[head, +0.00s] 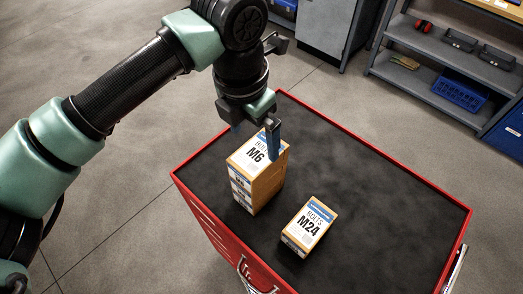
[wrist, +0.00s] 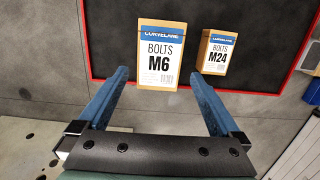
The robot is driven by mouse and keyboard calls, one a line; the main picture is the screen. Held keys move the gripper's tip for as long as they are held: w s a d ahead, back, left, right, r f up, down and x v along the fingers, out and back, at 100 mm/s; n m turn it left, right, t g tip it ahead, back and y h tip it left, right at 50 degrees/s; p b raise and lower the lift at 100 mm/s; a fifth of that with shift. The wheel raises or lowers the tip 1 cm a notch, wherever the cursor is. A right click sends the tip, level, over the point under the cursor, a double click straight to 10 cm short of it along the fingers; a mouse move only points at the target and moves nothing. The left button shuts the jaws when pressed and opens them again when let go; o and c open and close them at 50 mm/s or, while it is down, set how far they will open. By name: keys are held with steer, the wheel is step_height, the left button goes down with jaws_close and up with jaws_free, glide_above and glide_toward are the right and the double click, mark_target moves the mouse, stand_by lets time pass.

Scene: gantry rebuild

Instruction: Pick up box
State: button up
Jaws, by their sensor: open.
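A stack of white and tan M6 bolt boxes (head: 264,183) stands near the left corner of the black-topped red cart (head: 370,187). Its top box shows in the wrist view (wrist: 158,55), label up. A single M24 bolt box (head: 309,228) lies to the right of the stack, and is also in the wrist view (wrist: 215,52). My gripper (head: 255,138) is above the M6 stack, fingers pointing down. In the wrist view its two blue fingers (wrist: 160,78) are spread wide, one to each side of the M6 box, with nothing held. In the head view one finger is partly hidden.
The cart has a raised red rim. Its top is clear at the right and back. Grey shelves (head: 450,60) with a blue crate (head: 460,94) and dark bins stand at the back right. A grey cabinet (head: 325,28) is at the back. Floor is open at left.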

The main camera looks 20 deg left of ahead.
mark_target(257, 153)
steer(key=f, duration=0.2)
steer(key=f+p, duration=0.1)
steer(key=f, duration=0.1)
steer(key=shift+w+d, duration=0.15)
steer(key=shift+w, duration=0.1)
steer(key=shift+w+f+p, duration=0.25)
steer(key=shift+f+p, duration=0.3)
steer(key=shift+f, duration=0.8)
steer(key=shift+w+f+p, duration=0.2)
steer(key=shift+f+p, duration=0.35)
steer(key=shift+f, duration=0.75)
steer(key=shift+r, duration=0.1)
jaws_close()
